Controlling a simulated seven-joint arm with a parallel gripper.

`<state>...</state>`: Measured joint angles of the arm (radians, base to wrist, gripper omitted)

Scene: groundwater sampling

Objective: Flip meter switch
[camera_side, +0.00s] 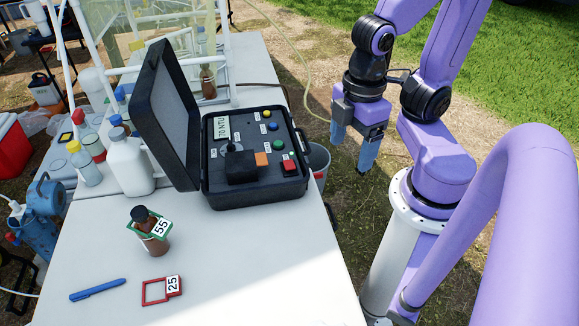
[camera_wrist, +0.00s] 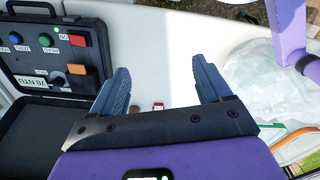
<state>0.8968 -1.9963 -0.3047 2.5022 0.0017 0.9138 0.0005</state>
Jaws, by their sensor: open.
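The turbidity meter (camera_side: 255,196) is a black case with its lid (camera_side: 163,112) raised, standing on the white table. Its panel has a display reading 70 NTU (camera_side: 222,127), round blue, yellow and green buttons, an orange block (camera_side: 262,159) and a red switch (camera_side: 288,166) at the near right corner. In the wrist view the red switch (camera_wrist: 77,40) is at the upper left, with a small label beside it. My gripper (camera_side: 353,150) is open and empty, beyond the table's right edge and to the right of the case. Both fingers (camera_wrist: 162,72) show apart in the wrist view.
A white bottle (camera_side: 130,165) stands left of the lid. A bucket (camera_side: 319,158) is beside the table.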

